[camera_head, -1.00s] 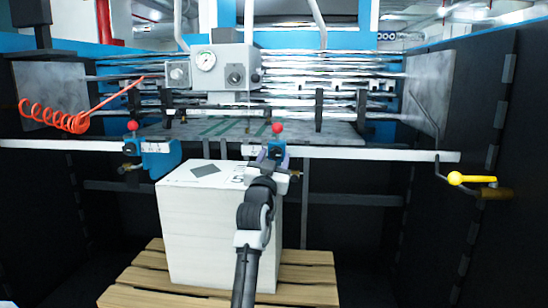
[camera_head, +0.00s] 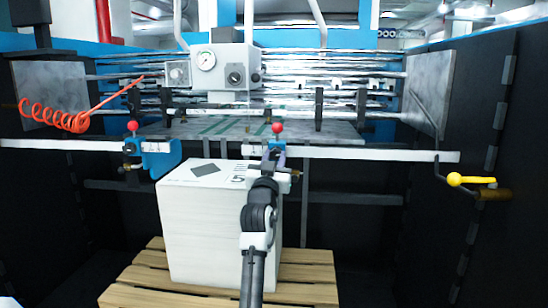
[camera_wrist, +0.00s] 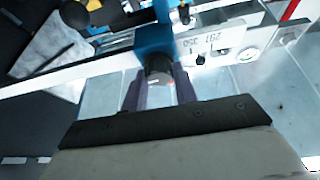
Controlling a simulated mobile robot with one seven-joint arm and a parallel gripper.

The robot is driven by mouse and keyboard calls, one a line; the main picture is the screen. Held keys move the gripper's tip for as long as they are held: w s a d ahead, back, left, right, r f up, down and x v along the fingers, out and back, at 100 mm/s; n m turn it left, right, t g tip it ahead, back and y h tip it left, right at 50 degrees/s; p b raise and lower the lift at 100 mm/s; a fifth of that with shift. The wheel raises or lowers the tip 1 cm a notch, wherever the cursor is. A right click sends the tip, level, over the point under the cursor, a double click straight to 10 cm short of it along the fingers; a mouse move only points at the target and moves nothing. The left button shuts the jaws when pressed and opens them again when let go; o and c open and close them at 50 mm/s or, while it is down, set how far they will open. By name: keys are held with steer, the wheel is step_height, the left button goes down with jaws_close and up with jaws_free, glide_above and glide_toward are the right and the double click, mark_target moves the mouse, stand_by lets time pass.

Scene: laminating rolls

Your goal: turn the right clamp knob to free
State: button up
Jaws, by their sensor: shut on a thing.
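The right clamp, with a red ball (camera_head: 278,127) on top, sits on the white rail. My gripper (camera_head: 272,160) is at its front and hides most of its body. In the wrist view the clamp's blue body (camera_wrist: 153,38) has a dark round knob (camera_wrist: 158,66) on its near side. The two purple-grey fingers of my gripper (camera_wrist: 160,88) lie on either side of this knob and are shut on it. The knob's turn angle cannot be read.
The left blue clamp (camera_head: 158,160) sits on the white rail (camera_head: 370,154). A white stack (camera_head: 215,230) stands on a wooden pallet (camera_head: 130,290) below my arm. A yellow-handled crank (camera_head: 470,180) is at the right, near a dark side wall (camera_head: 500,100).

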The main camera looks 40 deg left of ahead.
steer(key=n+y+p, duration=0.1)
steer(key=n, duration=0.1)
steer(key=n+g+y+p, duration=0.1)
steer(key=n, duration=0.1)
steer(key=n+p, duration=0.2)
steer(key=shift+w+d+r+g+y, duration=0.2)
steer(key=shift+d+g+y, duration=0.1)
steer(key=shift+y, duration=0.1)
steer(key=n+g+y+p, duration=0.1)
steer(key=n+p, duration=0.1)
steer(key=n, duration=0.1)
steer(key=n+g+y+p, duration=0.1)
steer(key=n+g+p, duration=0.1)
steer(key=n, duration=0.2)
steer(key=shift+d, duration=0.1)
steer(key=n+g+p, duration=0.1)
steer(key=n, duration=0.2)
steer(key=n+g+y+p, duration=0.1)
steer(key=n, duration=0.1)
steer(key=shift+n+g+p, duration=0.3)
steer(key=shift+n+p, duration=0.05)
steer(key=shift+n, duration=0.05)
steer(key=shift+n+g+p, duration=0.8)
steer(key=shift+n, duration=1.2)
steer(key=o, duration=1)
steer(key=shift+c, duration=0.2)
